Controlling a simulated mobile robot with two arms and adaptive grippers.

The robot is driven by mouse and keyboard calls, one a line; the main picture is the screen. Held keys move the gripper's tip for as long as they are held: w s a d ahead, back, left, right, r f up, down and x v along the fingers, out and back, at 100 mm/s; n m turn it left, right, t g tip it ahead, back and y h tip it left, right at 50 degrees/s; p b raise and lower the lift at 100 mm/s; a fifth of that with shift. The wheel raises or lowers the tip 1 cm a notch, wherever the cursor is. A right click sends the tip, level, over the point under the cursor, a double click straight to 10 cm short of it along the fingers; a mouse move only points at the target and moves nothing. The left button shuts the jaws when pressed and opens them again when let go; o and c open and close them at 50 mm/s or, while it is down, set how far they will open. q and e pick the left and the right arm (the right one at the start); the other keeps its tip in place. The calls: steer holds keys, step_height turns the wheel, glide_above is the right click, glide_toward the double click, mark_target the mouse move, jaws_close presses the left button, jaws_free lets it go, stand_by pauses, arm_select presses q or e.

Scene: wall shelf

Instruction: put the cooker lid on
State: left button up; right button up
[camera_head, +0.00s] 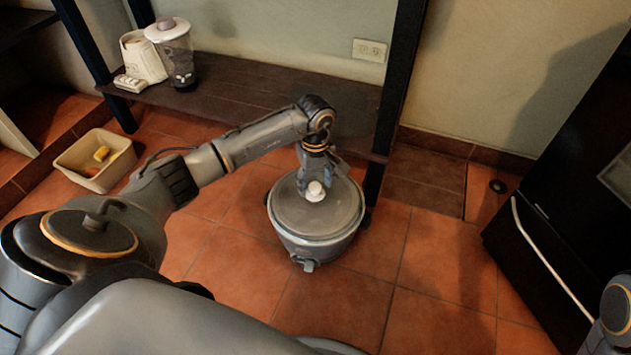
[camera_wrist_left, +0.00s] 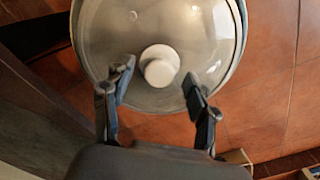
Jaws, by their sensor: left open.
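The grey cooker (camera_head: 318,252) stands upright on the tiled floor. The round, see-through lid (camera_head: 290,210) with a white knob (camera_head: 315,191) lies over its top and appears level; I cannot tell whether its rim is fully seated. My left gripper (camera_head: 314,180) is above the lid, right by the knob. In the left wrist view, the lid (camera_wrist_left: 110,42) fills the upper middle, and the white knob (camera_wrist_left: 160,66) lies just ahead of the left gripper (camera_wrist_left: 157,86). Its two fingers are spread apart with nothing between them. My right gripper is out of view.
A dark shelf (camera_head: 250,90) behind the cooker holds a blender (camera_head: 175,55) and a white appliance (camera_head: 140,60). A black shelf post (camera_head: 390,100) rises close behind the cooker. A beige bin (camera_head: 92,178) is at left, a black fridge (camera_head: 570,200) at right. Floor in front is clear.

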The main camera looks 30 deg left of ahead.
arm_select(q)
step_height(320, 180, up, 12)
stand_by(0.4)
steer(key=shift+f, duration=0.1)
stand_by(0.6)
